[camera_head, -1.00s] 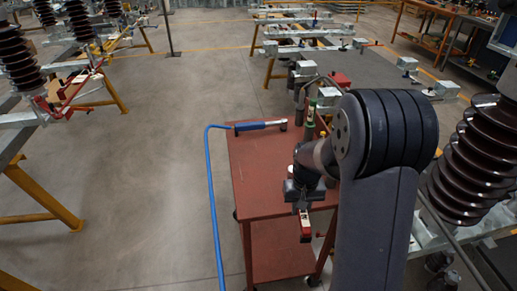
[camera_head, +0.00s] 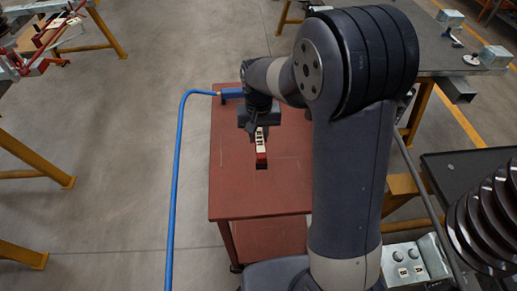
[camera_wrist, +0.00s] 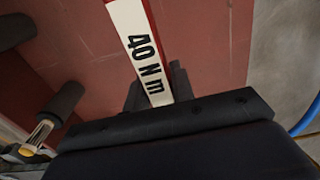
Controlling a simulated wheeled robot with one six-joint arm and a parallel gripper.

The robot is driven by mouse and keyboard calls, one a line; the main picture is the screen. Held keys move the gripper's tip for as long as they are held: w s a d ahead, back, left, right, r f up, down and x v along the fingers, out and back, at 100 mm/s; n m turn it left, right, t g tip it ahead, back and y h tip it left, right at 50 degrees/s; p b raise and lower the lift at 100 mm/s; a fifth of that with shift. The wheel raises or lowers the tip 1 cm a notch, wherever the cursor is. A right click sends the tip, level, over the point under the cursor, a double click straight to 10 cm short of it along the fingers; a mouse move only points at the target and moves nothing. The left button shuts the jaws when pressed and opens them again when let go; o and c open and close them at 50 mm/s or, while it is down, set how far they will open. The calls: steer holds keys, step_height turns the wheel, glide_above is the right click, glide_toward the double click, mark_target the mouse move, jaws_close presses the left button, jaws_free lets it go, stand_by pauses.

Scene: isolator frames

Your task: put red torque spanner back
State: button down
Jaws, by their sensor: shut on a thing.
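The red torque spanner (camera_head: 261,152) has a white section and a red end in the head view. In the wrist view its white face (camera_wrist: 146,45) reads "40 N m" and has red edges. My gripper (camera_head: 260,127) is shut on the spanner and holds it over the red trolley (camera_head: 240,198). In the wrist view the dark fingers (camera_wrist: 157,88) sit around the spanner's near end. The spanner's far end runs out of the wrist view, and my arm hides part of the trolley's right side. I cannot tell the spanner's height above the top.
Dark cylindrical parts (camera_wrist: 62,103) show at the left in the wrist view. A ribbed brown insulator (camera_head: 488,222) stands at the right. The trolley's front looks clear.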

steer(key=shift+f, duration=3.5)
steer(key=shift+f, duration=0.15)
steer(key=c, duration=1.2)
jaws_free()
step_height(320, 180, up, 12)
steer(key=shift+s+r, duration=0.1)
steer(key=shift+r, duration=0.05)
